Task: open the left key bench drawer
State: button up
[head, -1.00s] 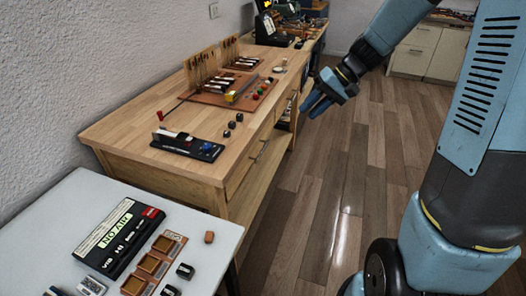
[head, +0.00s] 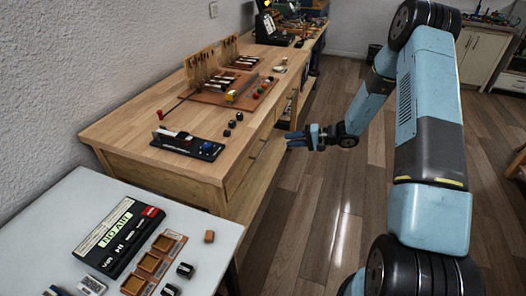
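The wooden key bench (head: 150,120) runs along the wall at the left in the head view. Its left drawer (head: 250,165) is in the front face below the worktop, seen at a steep angle, with a bar handle (head: 259,149). The drawer looks shut, flush with the front. My gripper (head: 289,139) is in front of the bench, to the right of the handle and apart from it, with its blue fingers pointing left. The fingers look spread with nothing between them.
A grey table (head: 60,215) with a black box and small trays stands at the near left. Key parts and a black gauge stand (head: 185,146) sit on the bench top. The wooden floor (head: 310,225) right of the bench is clear.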

jog(key=m+t, duration=0.2)
send_near(263, 149)
jog(key=s+d, duration=0.2)
jog(key=d, duration=0.1)
jog(key=shift+t, duration=0.3)
jog(key=x, duration=1.3)
jog(key=shift+w+a+f, duration=0.15)
jog(key=shift+w+a, duration=0.05)
jog(key=shift+w, duration=0.15)
jog(key=shift+c, duration=0.2)
grip_shut()
